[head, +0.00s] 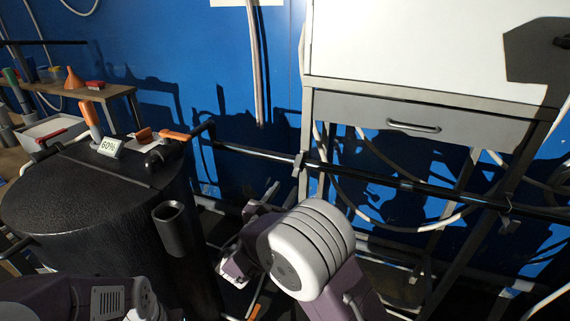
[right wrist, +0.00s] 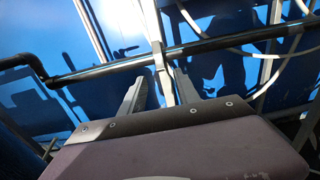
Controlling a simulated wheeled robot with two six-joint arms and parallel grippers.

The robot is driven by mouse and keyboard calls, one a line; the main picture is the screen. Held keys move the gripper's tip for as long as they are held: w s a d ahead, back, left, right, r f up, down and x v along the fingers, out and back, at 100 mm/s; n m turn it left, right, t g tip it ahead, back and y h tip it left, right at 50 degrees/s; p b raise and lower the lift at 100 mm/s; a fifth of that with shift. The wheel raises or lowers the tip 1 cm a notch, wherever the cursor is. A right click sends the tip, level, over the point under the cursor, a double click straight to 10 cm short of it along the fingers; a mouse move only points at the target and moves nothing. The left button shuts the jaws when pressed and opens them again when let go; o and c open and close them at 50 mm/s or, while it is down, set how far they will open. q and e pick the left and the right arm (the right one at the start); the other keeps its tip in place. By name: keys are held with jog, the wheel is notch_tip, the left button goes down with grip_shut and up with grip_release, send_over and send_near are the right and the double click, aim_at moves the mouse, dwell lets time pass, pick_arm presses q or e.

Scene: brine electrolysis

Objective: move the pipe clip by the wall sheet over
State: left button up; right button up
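The pipe clip (head: 300,163), small and grey, sits on the black horizontal pipe (head: 352,173) near the cabinet's left leg. A white wall sheet (head: 246,2) shows at the top edge, up and left of it. My right gripper (head: 250,220) is below and left of the clip in the head view. In the right wrist view its two grey fingers (right wrist: 160,88) are apart, with the clip (right wrist: 160,58) and pipe (right wrist: 110,67) beyond the gap. Nothing is held; whether a finger touches the clip cannot be told. My left gripper is out of view.
A black tank (head: 90,200) with a "60%" label (head: 109,147) stands at left. A grey-drawered cabinet (head: 415,115) stands at right, with loose hoses (head: 410,217) beneath. More clips (head: 406,186) sit farther right on the pipe. A shelf (head: 95,92) is at far left.

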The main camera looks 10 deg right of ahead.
aim_at(295, 174)
jog(key=b+x, duration=0.2)
jog(key=x, duration=0.6)
jog(key=shift+f, duration=0.1)
jog(key=shift+w+d, duration=0.35)
jog(key=shift+w, duration=0.15)
grip_shut()
